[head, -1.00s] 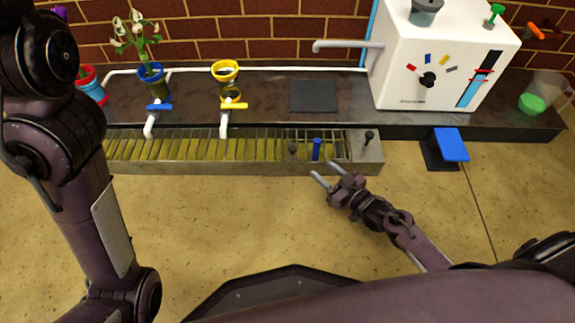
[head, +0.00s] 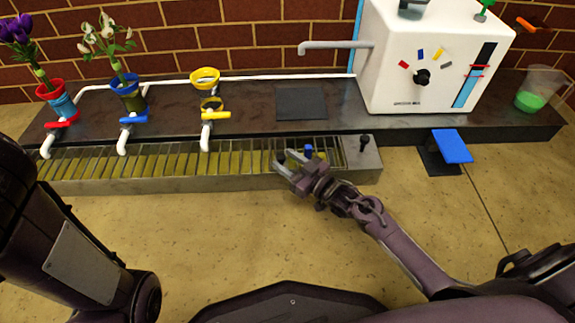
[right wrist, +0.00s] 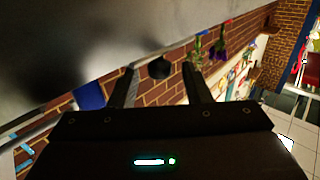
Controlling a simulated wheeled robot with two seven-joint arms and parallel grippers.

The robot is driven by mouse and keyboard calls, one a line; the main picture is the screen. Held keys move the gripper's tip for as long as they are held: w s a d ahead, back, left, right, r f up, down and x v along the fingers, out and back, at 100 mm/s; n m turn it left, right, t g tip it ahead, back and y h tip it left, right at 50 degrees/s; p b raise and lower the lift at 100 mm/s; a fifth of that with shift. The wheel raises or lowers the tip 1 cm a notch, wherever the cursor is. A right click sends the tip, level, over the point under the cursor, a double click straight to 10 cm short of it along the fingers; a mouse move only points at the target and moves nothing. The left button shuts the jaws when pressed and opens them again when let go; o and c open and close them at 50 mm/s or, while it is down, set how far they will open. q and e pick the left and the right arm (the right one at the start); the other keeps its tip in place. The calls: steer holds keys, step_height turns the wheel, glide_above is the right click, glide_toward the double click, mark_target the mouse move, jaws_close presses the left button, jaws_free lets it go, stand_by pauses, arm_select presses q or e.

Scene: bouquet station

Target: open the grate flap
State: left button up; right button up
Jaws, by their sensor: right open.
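The grate (head: 165,163) is a long slatted metal drain along the counter's front. Its right end section, with a blue peg (head: 308,151) and a dark knob, appears to be the flap; it lies flat. My right gripper (head: 281,161) is open at this section, its fingers beside the dark knob, just left of the blue peg. In the right wrist view the dark round knob (right wrist: 160,68) shows between the two open fingers, and the blue peg (right wrist: 88,97) is outside them. Contact cannot be told. My left gripper is out of view.
A second dark knob (head: 364,141) stands at the drain's right end. Red, blue and yellow taps hang over the grate's left part, with the yellow tap (head: 208,117) nearest. A white machine (head: 430,60) and a blue pedal (head: 452,146) are right. The floor in front is open.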

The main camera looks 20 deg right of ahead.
steer(key=shift+c, duration=0.4)
jaws_close()
